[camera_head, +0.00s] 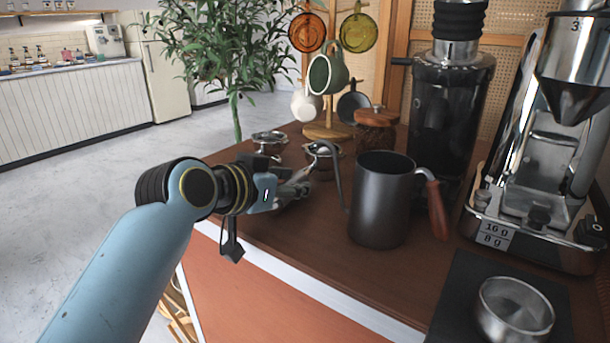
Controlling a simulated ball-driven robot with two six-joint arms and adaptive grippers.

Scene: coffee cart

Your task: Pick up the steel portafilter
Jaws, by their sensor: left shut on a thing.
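A steel portafilter (323,150) is near the left edge of the brown cart top, just beyond the fingers of my left gripper (300,183). My left gripper is low over the cart top and shut on the portafilter. The fingers and wrist hide its handle, so the exact grip is unclear. A second round steel piece (269,138) sits behind it to the left. I cannot tell whether the portafilter is lifted or still touches the cart top. My right gripper is not in view.
A dark gooseneck kettle (382,205) stands close to the right of my gripper. Behind are a mug tree (328,129) and a grinder (450,115). A scale machine (540,150) and a steel cup (514,312) are at the right. The cart's left edge is under my arm.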

